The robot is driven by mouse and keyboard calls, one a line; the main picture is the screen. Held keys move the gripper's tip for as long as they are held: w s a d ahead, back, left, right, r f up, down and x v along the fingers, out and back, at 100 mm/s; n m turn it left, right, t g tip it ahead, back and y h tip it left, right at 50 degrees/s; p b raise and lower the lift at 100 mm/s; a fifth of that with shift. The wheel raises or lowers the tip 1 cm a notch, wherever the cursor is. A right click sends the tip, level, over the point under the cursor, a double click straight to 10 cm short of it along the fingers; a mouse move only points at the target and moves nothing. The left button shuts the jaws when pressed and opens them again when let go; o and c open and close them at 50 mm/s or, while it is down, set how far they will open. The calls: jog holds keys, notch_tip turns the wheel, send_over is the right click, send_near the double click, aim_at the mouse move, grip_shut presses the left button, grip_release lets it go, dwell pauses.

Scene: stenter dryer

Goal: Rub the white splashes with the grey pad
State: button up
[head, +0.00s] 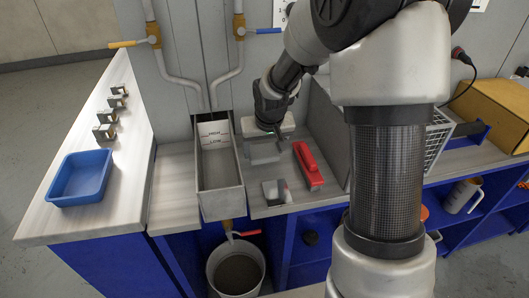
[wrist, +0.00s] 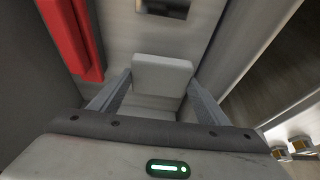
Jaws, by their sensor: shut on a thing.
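My gripper (head: 264,154) is low over the bench, just right of the open metal trough. In the wrist view its two fingers (wrist: 160,88) are closed on the sides of a pale grey block, which I take to be the grey pad (wrist: 162,72). The pad's underside is hidden, and I cannot tell whether it touches the bench top. In the head view my gripper largely hides the pad. I cannot make out any white splashes clearly in either view.
A small dark-and-white block (head: 277,192) sits in front. The trough (head: 220,190) is at left, with a bucket (head: 236,270) below. A blue tray (head: 80,178) stands on the left counter.

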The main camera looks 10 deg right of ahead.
notch_tip(320, 180, up, 4)
jog(key=shift+w+r+p, duration=0.15)
jog(key=shift+p, duration=1.1)
jog(key=shift+r, duration=0.35)
